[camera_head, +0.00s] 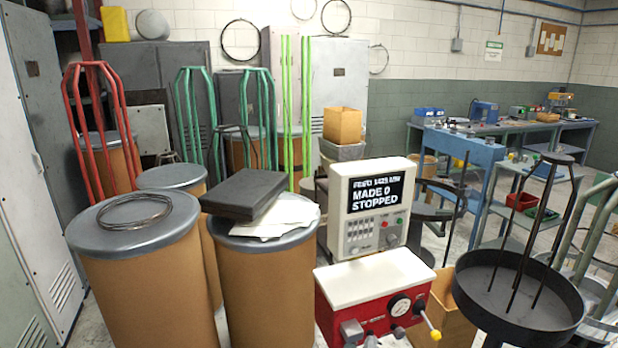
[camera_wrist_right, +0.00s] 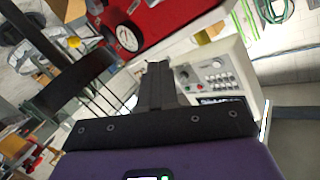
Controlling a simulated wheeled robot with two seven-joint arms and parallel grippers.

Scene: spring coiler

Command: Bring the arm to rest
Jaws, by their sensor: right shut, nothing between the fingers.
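My right gripper (camera_wrist_right: 158,85) shows in the right wrist view as a dark pair of fingers, closed together with nothing between them. Behind it in that view are the cream control box (camera_wrist_right: 215,75) and the red machine body (camera_wrist_right: 170,25). In the head view the control box (camera_head: 340,220) stands upright, its screen reading "MADE 0 STOPPED". The red machine with a white top (camera_head: 370,280) is in front of it, with a gauge and a yellow-tipped lever (camera_head: 431,325). I cannot make out either gripper clearly in the head view. My left gripper is not seen.
Brown drums (camera_head: 150,280) with grey lids stand at the left, one bearing a wire coil (camera_head: 134,212). Another drum (camera_head: 265,290) bears a dark flat case (camera_head: 243,193) and papers. A round black tray (camera_head: 475,290) with upright rods stands at the right. A blue workbench (camera_head: 465,148) is behind.

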